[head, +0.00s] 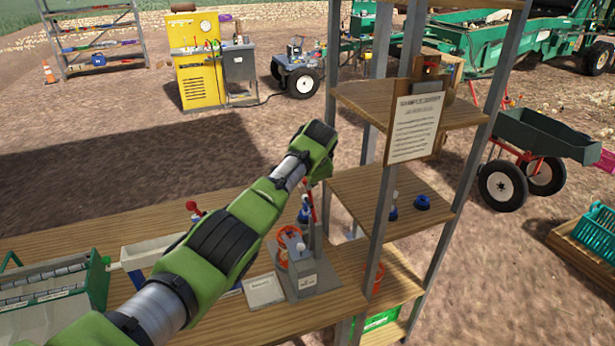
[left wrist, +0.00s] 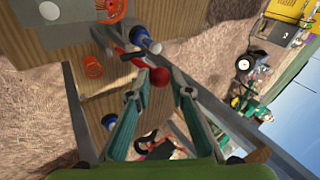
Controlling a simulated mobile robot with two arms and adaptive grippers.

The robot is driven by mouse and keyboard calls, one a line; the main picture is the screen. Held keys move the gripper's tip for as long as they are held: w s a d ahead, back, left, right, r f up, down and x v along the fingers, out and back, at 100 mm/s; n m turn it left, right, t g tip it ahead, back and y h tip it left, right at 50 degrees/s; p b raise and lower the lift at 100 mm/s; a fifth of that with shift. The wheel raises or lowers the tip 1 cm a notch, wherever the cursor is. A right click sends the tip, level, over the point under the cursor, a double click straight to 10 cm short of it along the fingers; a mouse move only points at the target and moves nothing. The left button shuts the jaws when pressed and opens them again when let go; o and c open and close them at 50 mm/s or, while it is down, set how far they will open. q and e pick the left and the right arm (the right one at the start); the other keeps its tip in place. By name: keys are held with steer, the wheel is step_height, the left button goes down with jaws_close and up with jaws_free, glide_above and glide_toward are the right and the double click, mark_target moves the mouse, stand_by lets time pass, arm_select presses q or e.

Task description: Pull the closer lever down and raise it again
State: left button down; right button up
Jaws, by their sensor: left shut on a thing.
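The lever's round red knob (left wrist: 159,77) shows in the left wrist view between the fingertips of my left gripper (left wrist: 158,75), which is shut on it. In the head view, the grey lever box (head: 305,274) stands on the wooden table with its grey arm rising beside my wrist. My left gripper (head: 318,192) is above this box, and my arm hides most of it and the knob. Another lever with a red knob (head: 193,208) stands farther left beside a white trough (head: 150,250). My right gripper is not in view.
A wooden shelf with metal posts (head: 382,180) stands close to the right of my left gripper. It carries a paper sign (head: 415,127) and blue items (head: 422,202). A white card (head: 263,290) lies beside the lever box. A green machine part (head: 98,280) is at left.

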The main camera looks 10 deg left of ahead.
arm_select(q)
steer(key=shift+d+f, duration=0.15)
steer(key=c, duration=1.8)
jaws_free()
steer(key=shift+w+d, duration=0.1)
steer(key=shift+w, duration=0.05)
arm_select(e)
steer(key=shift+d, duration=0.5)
arm_select(q)
steer(key=v, duration=1.2)
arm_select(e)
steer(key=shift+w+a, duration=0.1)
